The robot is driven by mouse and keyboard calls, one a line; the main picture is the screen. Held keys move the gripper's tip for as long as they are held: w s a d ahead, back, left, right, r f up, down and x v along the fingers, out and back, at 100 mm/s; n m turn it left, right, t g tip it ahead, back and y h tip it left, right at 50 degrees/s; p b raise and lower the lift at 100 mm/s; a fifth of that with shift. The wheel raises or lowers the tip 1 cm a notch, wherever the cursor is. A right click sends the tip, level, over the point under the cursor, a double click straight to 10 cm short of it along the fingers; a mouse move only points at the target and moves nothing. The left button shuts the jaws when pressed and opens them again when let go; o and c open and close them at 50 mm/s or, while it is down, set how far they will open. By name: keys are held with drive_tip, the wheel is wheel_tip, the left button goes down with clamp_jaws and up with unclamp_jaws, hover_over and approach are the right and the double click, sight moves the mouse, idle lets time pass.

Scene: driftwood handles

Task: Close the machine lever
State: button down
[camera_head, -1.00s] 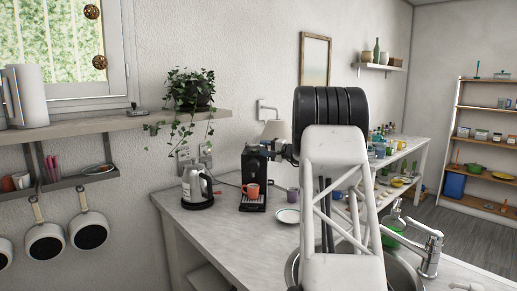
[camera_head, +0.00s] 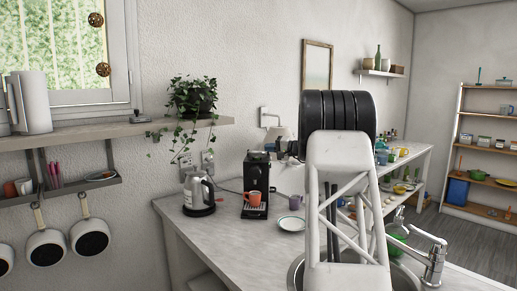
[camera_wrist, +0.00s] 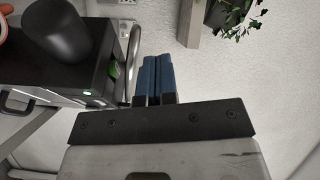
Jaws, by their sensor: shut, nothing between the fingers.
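The black coffee machine (camera_head: 257,172) stands upright on the counter against the wall, with an orange cup (camera_head: 254,198) at its front. In the wrist view the machine's dark body (camera_wrist: 101,62) fills the upper left, with a small green light. A curved silver bar (camera_wrist: 134,48), possibly the machine lever, runs beside the body, just left of my fingers. My gripper (camera_wrist: 156,57) is shut and empty, its two blue fingers together. Contact with the bar cannot be told. In the head view my arm hides most of the gripper, to the right of the machine.
A kettle (camera_head: 198,192) stands left of the machine. A potted plant (camera_head: 193,98) hangs over the shelf above. The sink and tap (camera_head: 433,255) are at the right front.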

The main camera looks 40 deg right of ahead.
drive_tip(key=w+r+n+g+h, duration=0.2)
drive_tip(key=r+n+g, duration=0.4)
drive_tip(key=n, duration=0.3)
drive_tip(key=w+r+n+g+h, duration=0.2)
drive_tip(key=r+n+g+h, duration=0.1)
drive_tip(key=r+n+g, duration=0.4)
drive_tip(key=r+n, duration=0.1)
drive_tip(key=n, duration=0.1)
drive_tip(key=shift+w+a+n+h, duration=0.2)
drive_tip(key=shift+w+n+h, duration=0.1)
drive_tip(key=shift+w+h, duration=0.1)
drive_tip(key=shift+f, duration=0.2)
drive_tip(key=x, duration=0.8)
drive_tip(key=s+x, duration=0.1)
drive_tip(key=x, duration=0.3)
drive_tip(key=shift+d+f, duration=0.25)
drive_tip(key=shift+f, duration=0.7)
drive_tip(key=shift+a+f, duration=0.1)
